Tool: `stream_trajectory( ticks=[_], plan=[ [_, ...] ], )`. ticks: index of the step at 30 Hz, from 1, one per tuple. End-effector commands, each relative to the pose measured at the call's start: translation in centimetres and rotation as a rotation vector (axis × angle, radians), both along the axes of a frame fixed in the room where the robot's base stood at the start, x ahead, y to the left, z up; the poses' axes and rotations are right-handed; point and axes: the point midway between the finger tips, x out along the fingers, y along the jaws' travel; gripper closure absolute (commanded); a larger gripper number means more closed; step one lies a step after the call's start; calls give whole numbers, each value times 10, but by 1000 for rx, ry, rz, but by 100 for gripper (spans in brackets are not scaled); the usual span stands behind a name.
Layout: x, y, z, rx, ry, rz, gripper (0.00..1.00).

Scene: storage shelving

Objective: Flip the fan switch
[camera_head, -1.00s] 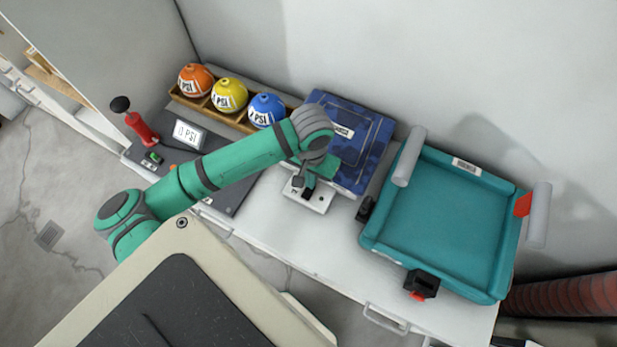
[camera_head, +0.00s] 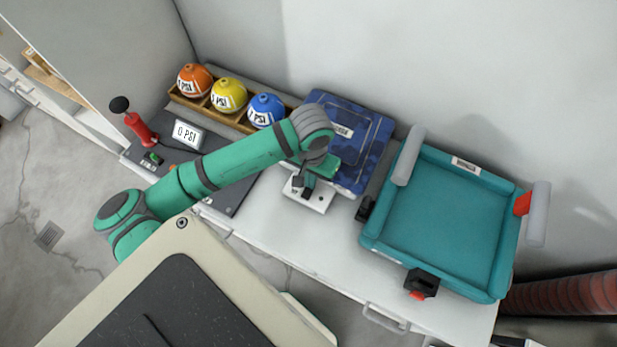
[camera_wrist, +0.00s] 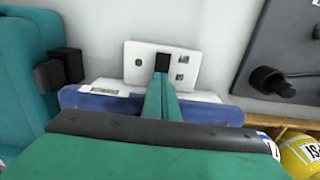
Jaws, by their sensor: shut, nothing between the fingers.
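A small white switch box (camera_head: 318,203) with dark markings sits on the white bench top, in front of the blue case. In the wrist view its white plate (camera_wrist: 145,79) shows a small green round mark on the left and two dark squares on the right. My gripper (camera_head: 308,184) is shut and empty, over the box in the head view. In the wrist view the gripper's green fingers (camera_wrist: 162,72) reach to the middle of the plate, ending at a black part. I cannot tell whether the fingertips touch the switch, which they partly hide.
A blue camouflage case (camera_head: 372,150) lies behind the box. A teal tray (camera_head: 440,275) with grey rollers stands to the right. A dark panel (camera_head: 240,190) and a wooden rack of PSI balls (camera_head: 185,99) are to the left. Bare bench lies in front.

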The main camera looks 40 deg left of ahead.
Motion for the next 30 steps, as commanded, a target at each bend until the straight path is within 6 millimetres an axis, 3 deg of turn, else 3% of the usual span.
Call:
stream_trajectory(
  ticks=[30],
  plan=[
    [1, -1, -9, -1, 0, -1, 100]
  ],
)
